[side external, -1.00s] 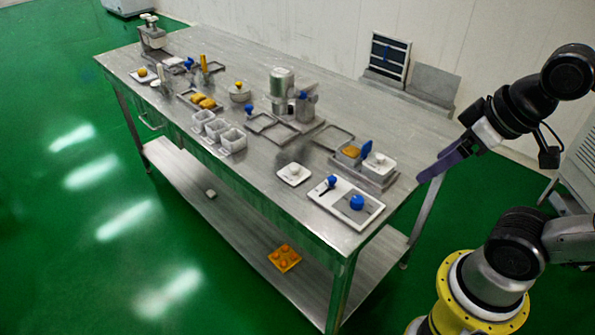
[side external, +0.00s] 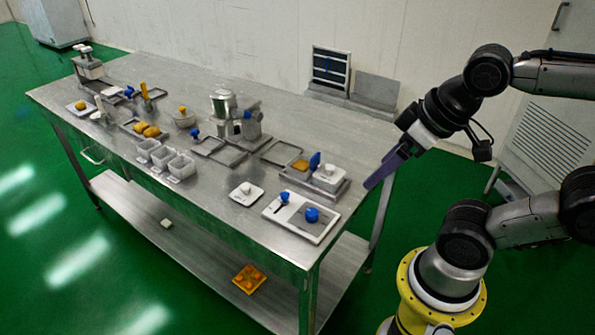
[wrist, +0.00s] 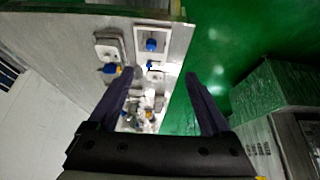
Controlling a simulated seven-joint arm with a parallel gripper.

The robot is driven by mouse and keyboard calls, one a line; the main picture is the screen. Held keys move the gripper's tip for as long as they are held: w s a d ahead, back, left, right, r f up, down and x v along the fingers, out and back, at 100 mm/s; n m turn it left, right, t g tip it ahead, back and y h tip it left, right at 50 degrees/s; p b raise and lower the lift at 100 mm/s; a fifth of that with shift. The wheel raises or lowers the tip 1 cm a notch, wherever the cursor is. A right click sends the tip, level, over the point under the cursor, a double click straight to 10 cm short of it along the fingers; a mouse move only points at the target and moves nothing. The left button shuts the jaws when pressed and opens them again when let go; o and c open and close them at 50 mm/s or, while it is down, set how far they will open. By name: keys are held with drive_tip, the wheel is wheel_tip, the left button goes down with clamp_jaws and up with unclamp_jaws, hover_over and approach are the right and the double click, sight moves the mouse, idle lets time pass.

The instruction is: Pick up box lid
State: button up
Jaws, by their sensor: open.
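Two white square lids with round knobs are in the side view. One lid (side external: 247,193) lies alone on the steel table near its front edge. The other lid (side external: 328,175) sits in a grey tray (side external: 312,188), beside a compartment with yellow contents (side external: 300,165) and a blue-handled tool (side external: 315,160). I cannot tell which is the box lid. My gripper (side external: 370,184) is at the table's right end, right of the grey tray and apart from both lids. In the wrist view, my gripper (wrist: 160,79) has its two dark fingers spread, with nothing held between them.
A white tray (side external: 326,227) with blue-handled items stands at the table's near right corner. Several small white containers (side external: 163,158), a metal machine (side external: 223,108) and shallow frames crowd the table's middle. An orange moulded piece (side external: 249,278) lies on the lower shelf.

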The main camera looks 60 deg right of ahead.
idle(0.4)
drive_tip(key=shift+c, duration=1.2)
